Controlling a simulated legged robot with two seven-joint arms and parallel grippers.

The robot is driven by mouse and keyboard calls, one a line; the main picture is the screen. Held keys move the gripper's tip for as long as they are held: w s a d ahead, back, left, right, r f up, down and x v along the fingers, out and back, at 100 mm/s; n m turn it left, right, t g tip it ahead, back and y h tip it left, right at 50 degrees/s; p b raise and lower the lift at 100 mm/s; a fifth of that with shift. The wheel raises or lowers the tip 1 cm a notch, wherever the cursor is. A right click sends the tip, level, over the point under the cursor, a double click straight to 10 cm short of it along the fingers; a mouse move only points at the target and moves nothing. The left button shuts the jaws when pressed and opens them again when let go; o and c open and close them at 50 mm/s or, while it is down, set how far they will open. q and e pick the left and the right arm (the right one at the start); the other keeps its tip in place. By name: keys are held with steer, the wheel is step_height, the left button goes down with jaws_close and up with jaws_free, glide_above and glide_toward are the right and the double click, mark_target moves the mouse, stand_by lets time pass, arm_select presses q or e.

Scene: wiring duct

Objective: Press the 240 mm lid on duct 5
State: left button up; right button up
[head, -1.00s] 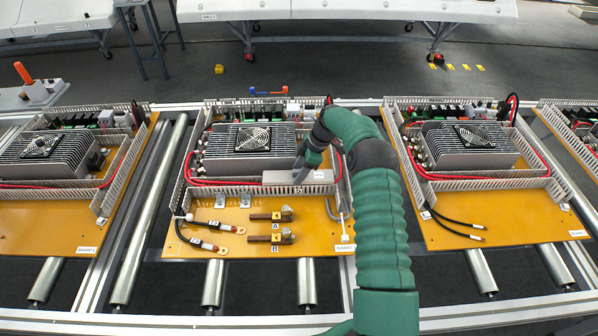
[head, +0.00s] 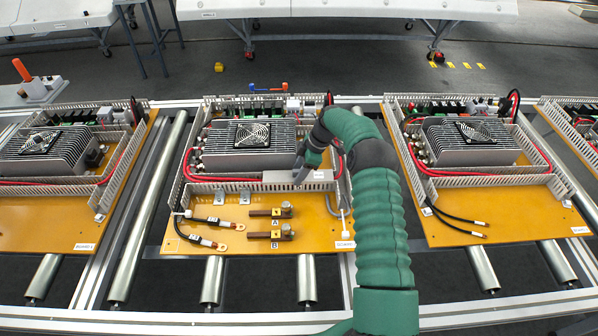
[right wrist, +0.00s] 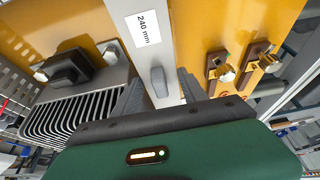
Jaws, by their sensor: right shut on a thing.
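The 240 mm lid is a flat grey strip (head: 275,176) on the middle board. In the right wrist view its white label (right wrist: 143,28) reads 240 mm. My right gripper (head: 301,173) is shut on the lid, and its fingers (right wrist: 158,98) flank the strip in the right wrist view. The lid lies along or just above the right part of the slotted front duct (head: 225,187). I cannot tell whether it touches the duct walls. No duct number is readable. My right arm hides the board's right edge. My left gripper is not in view.
A finned heat sink with a fan (head: 252,135) stands behind the lid. Red cables (head: 190,165) run beside it. Copper terminals A and B (head: 270,235) and black cables lie in front on the yellow plate (head: 195,247). Similar boards stand on both sides on the roller conveyor.

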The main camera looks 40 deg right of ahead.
steer(key=shift+f, duration=0.1)
steer(key=o, duration=1.4)
steer(key=shift+o, duration=0.2)
steer(key=shift+d+r, duration=0.15)
steer(key=shift+r, duration=0.25)
steer(key=v, duration=1.6)
steer(key=shift+f, duration=0.1)
